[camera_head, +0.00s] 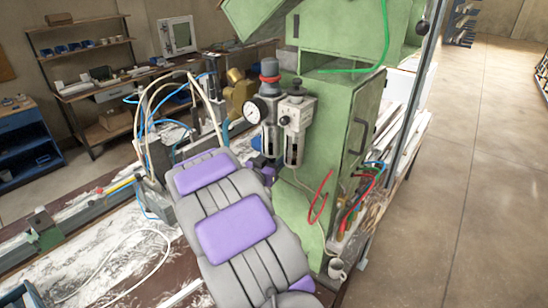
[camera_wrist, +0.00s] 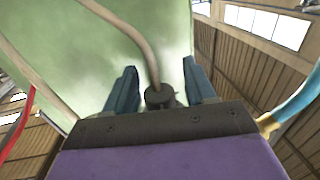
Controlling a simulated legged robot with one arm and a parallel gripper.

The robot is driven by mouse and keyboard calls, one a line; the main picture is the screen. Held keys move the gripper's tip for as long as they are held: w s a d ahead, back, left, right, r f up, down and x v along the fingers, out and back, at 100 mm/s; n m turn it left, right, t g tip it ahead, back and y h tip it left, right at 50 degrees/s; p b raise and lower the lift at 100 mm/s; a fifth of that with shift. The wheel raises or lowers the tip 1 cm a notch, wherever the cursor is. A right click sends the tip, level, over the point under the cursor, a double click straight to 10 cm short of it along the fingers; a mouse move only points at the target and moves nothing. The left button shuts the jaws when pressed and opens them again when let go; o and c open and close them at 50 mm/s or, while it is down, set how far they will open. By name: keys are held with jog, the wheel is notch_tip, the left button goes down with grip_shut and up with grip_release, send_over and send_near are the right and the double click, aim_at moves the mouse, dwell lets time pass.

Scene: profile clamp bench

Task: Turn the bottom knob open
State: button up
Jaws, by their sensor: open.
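No bottom knob is clearly seen in the head view; my arm covers the area low on the left. In the wrist view my gripper (camera_wrist: 160,88) is open, with one blue-grey finger on each side of a dark round knob-like part (camera_wrist: 160,97). A beige hose (camera_wrist: 135,40) passes by that part. I cannot tell whether the fingers touch it.
Hoses hang at the cabinet's right, including a red one (camera_head: 319,198). White tubes (camera_head: 165,95) arch left of the unit. Floor at the right (camera_head: 480,190) is clear. A red tube (camera_wrist: 20,125) shows in the wrist view.

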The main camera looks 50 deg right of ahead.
jog(key=shift+a, duration=0.15)
jog(key=shift+d, duration=0.25)
jog(key=c, duration=1)
